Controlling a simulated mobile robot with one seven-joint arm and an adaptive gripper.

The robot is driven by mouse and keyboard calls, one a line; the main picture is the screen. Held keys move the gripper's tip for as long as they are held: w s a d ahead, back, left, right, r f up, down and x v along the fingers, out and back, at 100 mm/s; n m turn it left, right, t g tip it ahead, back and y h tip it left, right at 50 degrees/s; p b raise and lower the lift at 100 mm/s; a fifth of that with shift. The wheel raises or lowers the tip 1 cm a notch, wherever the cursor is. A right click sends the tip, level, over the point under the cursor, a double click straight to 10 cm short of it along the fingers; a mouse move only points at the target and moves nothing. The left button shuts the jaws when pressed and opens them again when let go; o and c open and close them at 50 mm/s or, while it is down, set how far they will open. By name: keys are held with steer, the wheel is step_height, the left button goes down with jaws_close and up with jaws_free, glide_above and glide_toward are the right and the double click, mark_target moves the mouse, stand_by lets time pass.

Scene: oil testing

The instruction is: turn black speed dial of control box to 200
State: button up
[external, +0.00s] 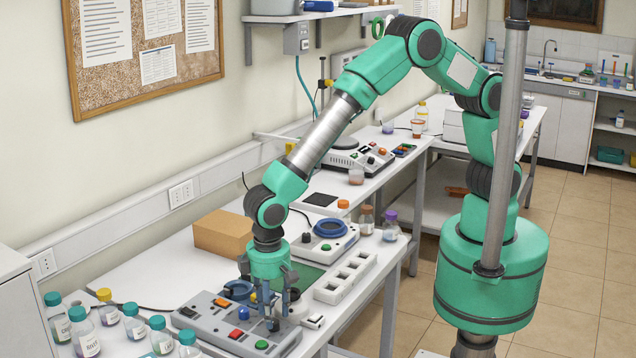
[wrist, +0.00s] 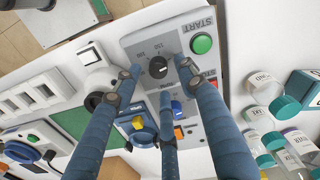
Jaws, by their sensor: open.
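The grey control box (external: 207,325) lies on the white table in the external view, below my gripper (external: 270,302). In the wrist view, the black speed dial (wrist: 157,67) sits on the control box (wrist: 136,40), with printed marks around its edge, of which 100 and 150 seem readable. A small pale mark shows on the dial, but I cannot tell which number it points to. My gripper (wrist: 158,76) is open, with its three blue fingers spread around the dial. I cannot tell whether any finger touches it.
A green START button (wrist: 202,43) is beside the dial, and a blue knob (wrist: 177,107) is close to one finger. A white rack (external: 345,277) stands right of my gripper. Several capped bottles (external: 84,330) stand at the left. A cardboard box (external: 222,233) is behind.

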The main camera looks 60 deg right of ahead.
step_height(320, 180, up, 10)
steer(key=shift+a+f, duration=0.2)
stand_by(0.5)
steer(key=w+d+r+m+t+y+b, duration=0.1)
steer(key=w+d+r, duration=0.2)
steer(key=d+r, duration=0.5)
steer(key=w+d+r+b, duration=0.1)
steer(key=w+d+r, duration=0.25)
steer(key=d, duration=0.85)
steer(key=w+d+r+m+t+y+b, duration=0.1)
steer(key=w+d+r, duration=0.2)
steer(key=d+r, duration=0.55)
steer(key=s+d+r+m+t+b, duration=0.1)
steer(key=s+d, duration=0.2)
steer(key=d, duration=0.7)
steer(key=s+d+r+m+t, duration=0.1)
steer(key=s+d, duration=0.2)
steer(key=d, duration=0.7)
steer(key=s+d+f+t+h+b, duration=0.1)
steer(key=s+d, duration=0.9)
steer(key=d, duration=0.2)
steer(key=shift+s+d+f+m+h, duration=0.15)
steer(key=shift+s+f+m+h, duration=0.15)
steer(key=shift+s+f+m, duration=0.1)
